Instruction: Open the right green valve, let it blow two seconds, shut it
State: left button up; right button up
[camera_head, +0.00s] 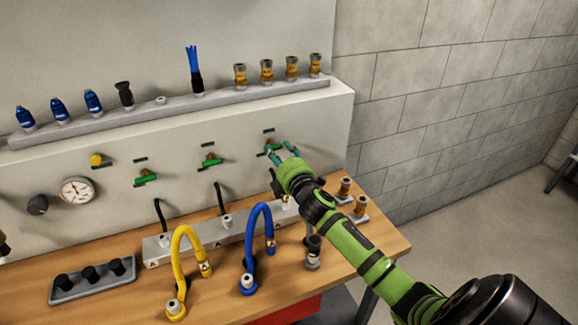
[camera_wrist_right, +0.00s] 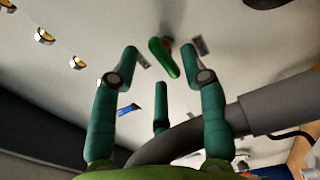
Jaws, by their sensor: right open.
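The right green valve (camera_head: 272,146) is on the upright panel, the rightmost of three green-handled valves. In the right wrist view its green handle (camera_wrist_right: 164,58) lies ahead, between and beyond my fingertips. My right gripper (camera_head: 284,151) is open, its teal fingers close to the valve and partly covering it in the head view. In the right wrist view the spread fingers (camera_wrist_right: 168,62) hold nothing, and I cannot tell whether any finger touches the handle. The middle green valve (camera_head: 210,161) and left green valve (camera_head: 146,177) are to the left. My left gripper is not in view.
A gauge (camera_head: 77,190) and a yellow knob (camera_head: 97,160) are left on the panel. Yellow (camera_head: 184,240) and blue (camera_head: 252,232) hoses stand on the bench below. A shelf (camera_head: 140,119) above holds several fittings. Open floor lies right of the bench.

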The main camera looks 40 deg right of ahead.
jog(key=v, duration=1)
jog(key=shift+s, duration=0.25)
